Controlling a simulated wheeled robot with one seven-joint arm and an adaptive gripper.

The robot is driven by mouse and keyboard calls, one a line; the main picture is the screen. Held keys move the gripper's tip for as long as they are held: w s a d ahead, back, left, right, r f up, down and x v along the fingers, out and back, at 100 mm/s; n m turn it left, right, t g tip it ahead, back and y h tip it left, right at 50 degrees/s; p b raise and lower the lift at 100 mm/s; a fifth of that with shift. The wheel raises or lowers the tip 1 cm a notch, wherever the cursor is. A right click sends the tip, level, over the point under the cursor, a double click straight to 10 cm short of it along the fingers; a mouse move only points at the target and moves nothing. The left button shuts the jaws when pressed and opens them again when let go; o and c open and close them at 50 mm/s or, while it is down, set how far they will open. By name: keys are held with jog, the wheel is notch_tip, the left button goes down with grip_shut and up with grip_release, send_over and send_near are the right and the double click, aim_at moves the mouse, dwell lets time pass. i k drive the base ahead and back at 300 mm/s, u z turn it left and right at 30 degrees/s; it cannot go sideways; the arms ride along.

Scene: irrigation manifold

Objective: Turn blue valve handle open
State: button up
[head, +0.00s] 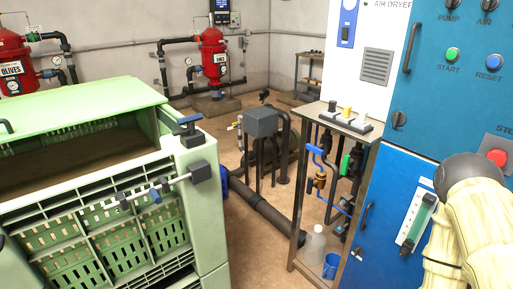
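A dark blue, T-shaped handle (187,119) stands on top of the near right corner post of the green crate-like unit. It looks like a valve handle, but its open or shut position cannot be told. Below it, a thin bar (143,193) with blue, black and grey fittings runs along the crate's front. Blue piping (316,158) with a brass-coloured fitting shows under the bench at centre right; any handle there is too small to tell. A cream-covered part of my arm with a dark rounded joint fills the lower right. My gripper is not in view.
The green slatted crate (182,180) fills the left. A blue cabinet (405,155) with buttons stands at right. A bench (340,117) holds small items; a clear jug (315,243) and blue cup (331,266) are below. A black pipe (262,207) crosses the floor between.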

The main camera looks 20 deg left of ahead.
aim_at(318, 151)
jog(key=z, duration=1)
jog(key=k, duration=1.35)
jog(key=u, duration=1.55)
jog(key=i, duration=1.65)
